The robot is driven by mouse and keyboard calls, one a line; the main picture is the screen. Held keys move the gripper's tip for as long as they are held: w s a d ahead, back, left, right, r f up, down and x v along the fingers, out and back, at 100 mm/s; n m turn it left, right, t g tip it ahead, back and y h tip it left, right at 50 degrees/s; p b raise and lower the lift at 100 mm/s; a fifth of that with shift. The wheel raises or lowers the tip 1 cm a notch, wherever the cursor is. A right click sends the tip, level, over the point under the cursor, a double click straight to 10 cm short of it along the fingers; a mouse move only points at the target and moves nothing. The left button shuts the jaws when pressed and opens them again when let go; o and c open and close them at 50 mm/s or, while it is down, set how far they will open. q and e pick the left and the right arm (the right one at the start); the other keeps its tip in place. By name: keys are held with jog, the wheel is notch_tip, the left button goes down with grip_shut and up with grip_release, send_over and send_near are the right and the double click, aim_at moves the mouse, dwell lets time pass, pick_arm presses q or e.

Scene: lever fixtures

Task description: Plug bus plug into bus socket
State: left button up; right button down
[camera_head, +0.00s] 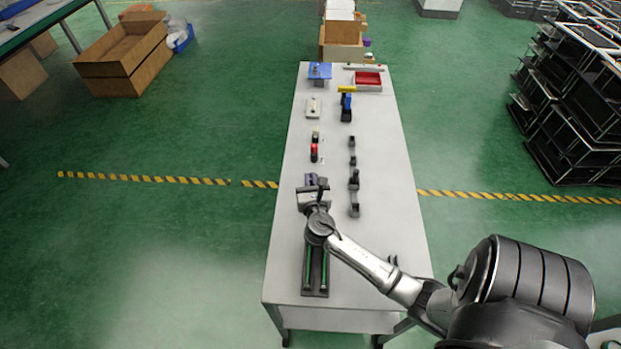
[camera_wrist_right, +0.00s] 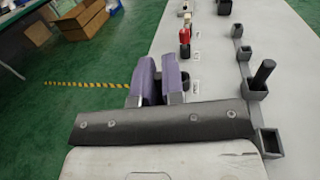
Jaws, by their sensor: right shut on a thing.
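My right gripper (camera_head: 314,190) is over the left side of the grey table, near a black fixture with green strips (camera_head: 316,270). In the right wrist view the two purple-grey fingers of the right gripper (camera_wrist_right: 160,78) are close together. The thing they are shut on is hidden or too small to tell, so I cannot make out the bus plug. A row of small grey square holders (camera_head: 353,182) stands to the right; one holds a black upright peg (camera_wrist_right: 264,72). I cannot tell which part is the bus socket. My left gripper is not in view.
Farther up the table are a red-topped part (camera_head: 314,150), a light plate (camera_head: 313,107), a blue fixture (camera_head: 319,71), a yellow-and-blue part (camera_head: 346,100) and a red tray (camera_head: 368,80). The right side of the table (camera_head: 394,160) is clear.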

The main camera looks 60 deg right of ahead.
jog(key=shift+f+b, duration=0.85)
jog(key=shift+f, duration=0.7)
jog(key=shift+p, duration=0.3)
dwell(0.4)
jog(key=shift+p, duration=0.3)
dwell(0.5)
jog(key=shift+f, duration=0.1)
dwell(0.4)
jog(key=shift+f+b, duration=0.5)
jog(key=shift+f, duration=0.35)
jog(key=shift+f+b, duration=0.7)
jog(key=shift+f, duration=0.3)
